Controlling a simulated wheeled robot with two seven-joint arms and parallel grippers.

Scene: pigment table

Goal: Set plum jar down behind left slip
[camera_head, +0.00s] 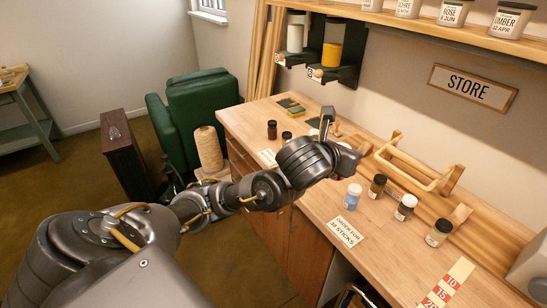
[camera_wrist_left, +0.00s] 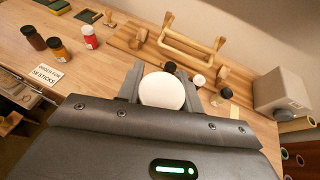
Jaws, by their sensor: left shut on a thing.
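My left gripper (camera_head: 347,162) is over the bench, to the right of the left slip (camera_head: 268,157). In the left wrist view its two fingers (camera_wrist_left: 162,82) are shut on a jar, taken as the plum jar (camera_wrist_left: 163,91). The left slip also shows in the left wrist view (camera_wrist_left: 47,75). Behind it stand a dark brown jar (camera_wrist_left: 33,38), an orange jar (camera_wrist_left: 58,50) and a red white-lidded jar (camera_wrist_left: 90,38). My right gripper is not in view.
A second slip (camera_head: 345,232) lies nearer on the bench. Behind it are a blue jar (camera_head: 352,197) and several other jars. A wooden rack with a handle (camera_head: 415,165) runs along the wall. A sponge (camera_head: 291,106) lies at the bench's far end.

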